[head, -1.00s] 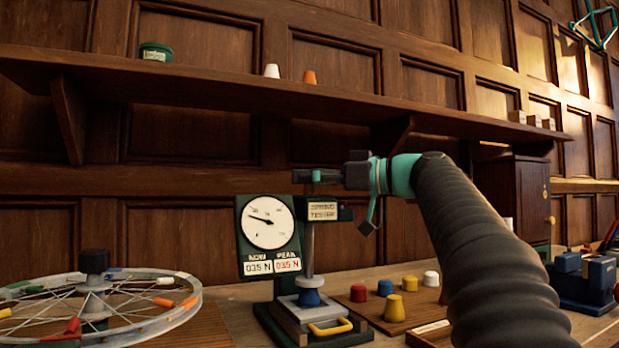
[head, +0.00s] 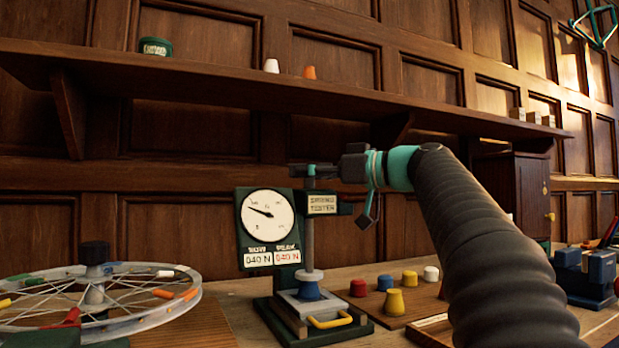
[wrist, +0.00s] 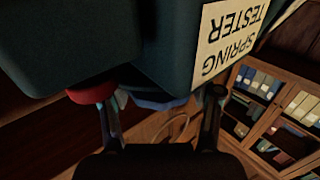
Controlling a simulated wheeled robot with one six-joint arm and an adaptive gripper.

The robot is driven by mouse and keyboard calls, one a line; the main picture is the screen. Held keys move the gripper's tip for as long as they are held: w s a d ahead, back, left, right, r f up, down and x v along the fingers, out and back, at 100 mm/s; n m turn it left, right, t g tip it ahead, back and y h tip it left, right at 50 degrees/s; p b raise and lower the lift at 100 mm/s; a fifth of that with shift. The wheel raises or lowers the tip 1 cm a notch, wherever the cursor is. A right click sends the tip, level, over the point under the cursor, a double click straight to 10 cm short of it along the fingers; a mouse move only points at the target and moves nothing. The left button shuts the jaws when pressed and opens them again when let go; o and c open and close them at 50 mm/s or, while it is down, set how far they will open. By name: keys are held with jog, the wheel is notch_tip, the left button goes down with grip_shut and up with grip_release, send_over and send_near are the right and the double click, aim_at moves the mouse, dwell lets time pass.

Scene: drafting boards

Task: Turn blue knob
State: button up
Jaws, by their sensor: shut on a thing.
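The blue knob (wrist: 158,103) shows in the wrist view as a blue faceted edge under the dark tester body, between my two fingers. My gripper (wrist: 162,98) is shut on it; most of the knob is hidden. In the head view my gripper (head: 312,177) is at the top of the spring tester (head: 322,205), and the knob cannot be made out there.
A red knob (wrist: 92,93) is beside my left finger in the wrist view. A spoked wheel (head: 95,298) lies left of the tester. A shelf (head: 250,90) runs above my gripper.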

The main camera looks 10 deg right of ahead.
jog(key=shift+s+a+f+m+t+h+b, duration=0.1)
jog(key=shift+f+m+t+h+b, duration=0.1)
jog(key=shift+m+t+h+b, duration=1)
jog(key=shift+r+m+t+h+b, duration=0.15)
jog(key=shift+m+t+h+b, duration=0.35)
jog(key=shift+m+t+h, duration=0.5)
jog(key=m+h, duration=0.1)
jog(key=h, duration=0.1)
jog(key=m+t+h, duration=0.1)
jog(key=shift+r+h+p, duration=0.2)
jog(key=shift+h+p, duration=0.2)
jog(key=shift+m+t+h+p, duration=0.3)
jog(key=shift+m+h+p, duration=0.25)
jog(key=shift+h, duration=0.35)
jog(key=shift+f+m+h+p, duration=0.1)
jog(key=shift+m+h+p, duration=0.4)
jog(key=shift+h, duration=0.3)
jog(key=o, duration=1.1)
jog(key=shift+o, duration=0.2)
